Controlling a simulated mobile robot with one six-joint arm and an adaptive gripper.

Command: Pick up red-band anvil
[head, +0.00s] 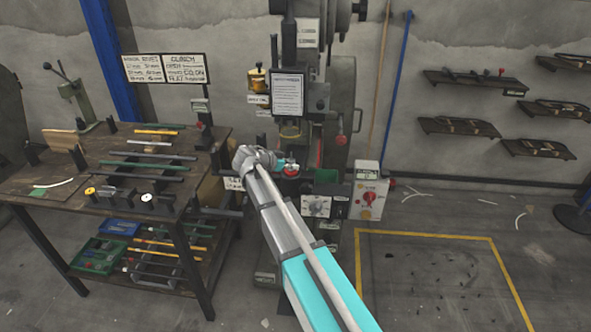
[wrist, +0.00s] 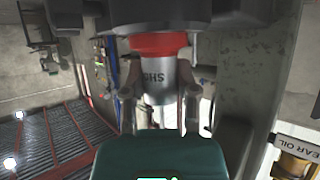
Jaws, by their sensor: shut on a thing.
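The red-band anvil (wrist: 158,76) is a metal cylinder with a red band at one end and dark lettering on its side, seen in the wrist view. My gripper (wrist: 160,92) is shut on it, with one finger on each side of the metal body. The red band lies against or very close to a large dark round press part (wrist: 160,22); I cannot tell if they touch. In the head view my gripper (head: 282,164) is at the rivet press (head: 340,130), at the height of its lower working area. A small red patch shows there beside the fingers.
A workbench (head: 112,195) with rods and small parts stands to the left. A control box with a red knob (head: 369,199) is right of my gripper. Wall shelves (head: 475,82) hang at the right.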

